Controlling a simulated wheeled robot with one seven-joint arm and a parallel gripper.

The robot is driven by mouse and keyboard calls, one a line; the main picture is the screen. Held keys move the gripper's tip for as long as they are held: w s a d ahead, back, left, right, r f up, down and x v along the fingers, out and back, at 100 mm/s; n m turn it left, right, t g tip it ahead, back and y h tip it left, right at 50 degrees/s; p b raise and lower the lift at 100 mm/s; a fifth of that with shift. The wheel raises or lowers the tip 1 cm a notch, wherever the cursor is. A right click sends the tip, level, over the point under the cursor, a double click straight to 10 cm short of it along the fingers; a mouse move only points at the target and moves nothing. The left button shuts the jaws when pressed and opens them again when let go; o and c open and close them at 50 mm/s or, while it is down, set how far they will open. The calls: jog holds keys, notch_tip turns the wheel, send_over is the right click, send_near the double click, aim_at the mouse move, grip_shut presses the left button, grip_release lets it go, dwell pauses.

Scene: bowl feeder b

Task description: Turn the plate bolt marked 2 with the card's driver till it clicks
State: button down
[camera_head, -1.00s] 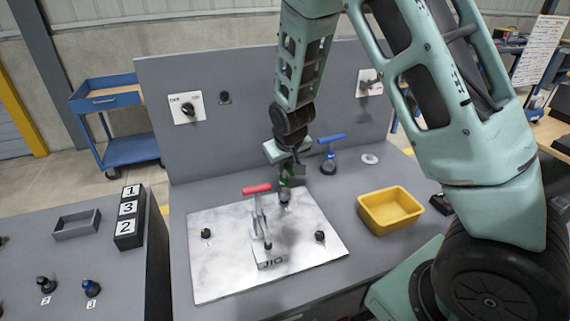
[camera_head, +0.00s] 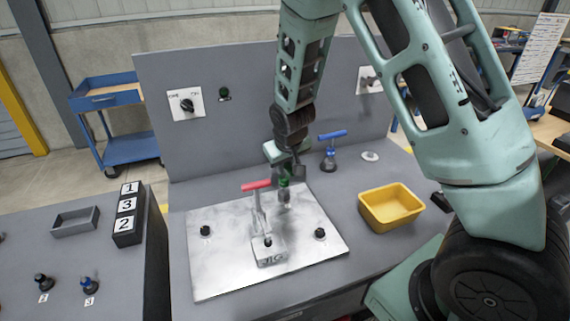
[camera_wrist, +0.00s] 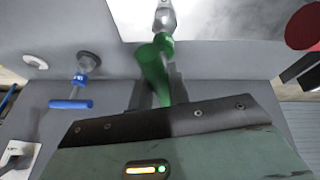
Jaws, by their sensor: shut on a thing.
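My gripper (camera_head: 285,168) is shut on a green-handled driver (camera_head: 285,184), above the far part of the pale metal plate (camera_head: 218,272). In the wrist view the green driver (camera_wrist: 153,68) runs away from the jaws to a grey metal end (camera_wrist: 165,18). Whether its tip touches anything is unclear. Dark bolts show at the plate's left (camera_head: 205,231) and right (camera_head: 320,233). I cannot read a number at either. A black card stand (camera_head: 128,230) at left reads 1, 3, 2 from top to bottom.
A red-handled clamp (camera_head: 257,185) stands on the plate close to the driver, by a grey block (camera_head: 270,252). A blue-handled tool (camera_head: 330,160) stands behind, right. A yellow bin (camera_head: 391,208) is right of the plate. A grey panel (camera_head: 235,130) rises behind.

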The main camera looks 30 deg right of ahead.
jog(key=shift+f, duration=0.2)
dwell(0.5)
jog(key=shift+a+m, duration=0.15)
jog(key=shift+m, duration=0.25)
jog(key=shift+m+h+p, duration=0.4)
jog(key=shift+m+p, duration=0.3)
jog(key=shift+m, duration=0.1)
jog(key=shift+r+m+g+p, duration=0.1)
jog(key=shift+m+g+p, duration=0.2)
jog(key=shift+p, duration=0.1)
